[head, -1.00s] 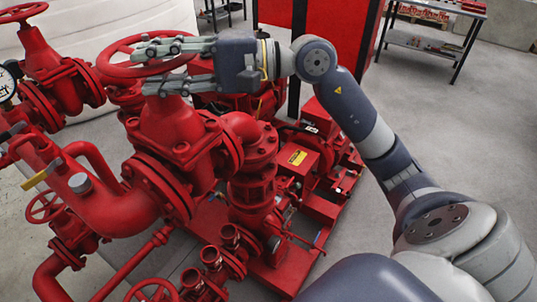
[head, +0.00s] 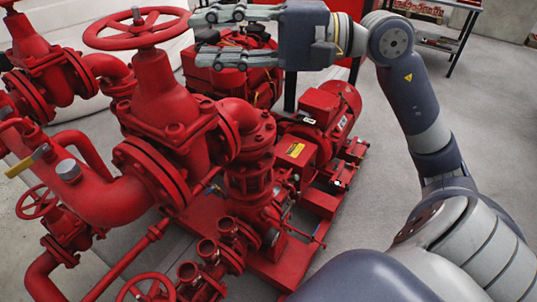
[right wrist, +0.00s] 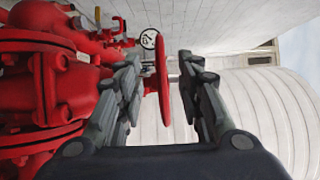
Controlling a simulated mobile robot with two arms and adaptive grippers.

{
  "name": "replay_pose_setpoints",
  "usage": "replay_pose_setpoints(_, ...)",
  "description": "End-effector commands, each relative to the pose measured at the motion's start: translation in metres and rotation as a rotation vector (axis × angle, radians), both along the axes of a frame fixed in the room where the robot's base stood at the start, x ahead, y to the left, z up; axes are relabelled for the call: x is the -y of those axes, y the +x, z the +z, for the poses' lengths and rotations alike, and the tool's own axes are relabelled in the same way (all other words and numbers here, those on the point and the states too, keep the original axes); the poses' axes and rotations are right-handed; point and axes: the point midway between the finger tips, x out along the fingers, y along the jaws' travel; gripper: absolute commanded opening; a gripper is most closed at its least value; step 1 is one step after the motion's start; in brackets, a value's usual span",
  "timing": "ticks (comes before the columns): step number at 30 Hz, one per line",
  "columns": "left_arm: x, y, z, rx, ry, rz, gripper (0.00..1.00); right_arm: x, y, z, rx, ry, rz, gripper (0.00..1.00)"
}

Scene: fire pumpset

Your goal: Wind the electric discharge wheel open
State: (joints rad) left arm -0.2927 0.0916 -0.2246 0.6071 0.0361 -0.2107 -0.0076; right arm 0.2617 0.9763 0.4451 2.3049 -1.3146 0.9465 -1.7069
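A red handwheel (head: 140,41) tops the large red valve in the upper left of the head view. I take it to be the electric discharge wheel, but no label shows. In the right wrist view the wheel (right wrist: 163,92) appears nearly edge-on, between and beyond the fingers. My right gripper (head: 203,35) is open and empty, to the right of the wheel with a visible gap, its fingers pointing left toward the rim. In the right wrist view the gripper (right wrist: 158,75) shows its fingers spread apart. My left gripper is not in view.
Below the wheel stand the valve body (head: 165,105), flanged pipes and a red motor (head: 322,110). Another red valve (head: 45,65) stands at the far left. A smaller handwheel (head: 37,202) is lower left. Clear floor (head: 490,130) lies to the right.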

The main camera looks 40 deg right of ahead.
Motion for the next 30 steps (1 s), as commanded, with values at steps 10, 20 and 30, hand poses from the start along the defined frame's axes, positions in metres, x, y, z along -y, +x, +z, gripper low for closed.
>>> replay_pose_setpoints(10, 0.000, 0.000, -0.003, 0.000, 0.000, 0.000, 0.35, -0.013, -0.005, 0.016, -0.187, 0.490, 0.122, 0.34)
replay_pose_setpoints(20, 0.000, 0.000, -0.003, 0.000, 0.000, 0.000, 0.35, 0.003, 0.005, 0.023, -0.414, 1.018, 0.220, 0.34)
replay_pose_setpoints(30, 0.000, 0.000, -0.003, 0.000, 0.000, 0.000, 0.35, 0.043, 0.029, 0.003, -0.655, 1.577, 0.282, 0.34)
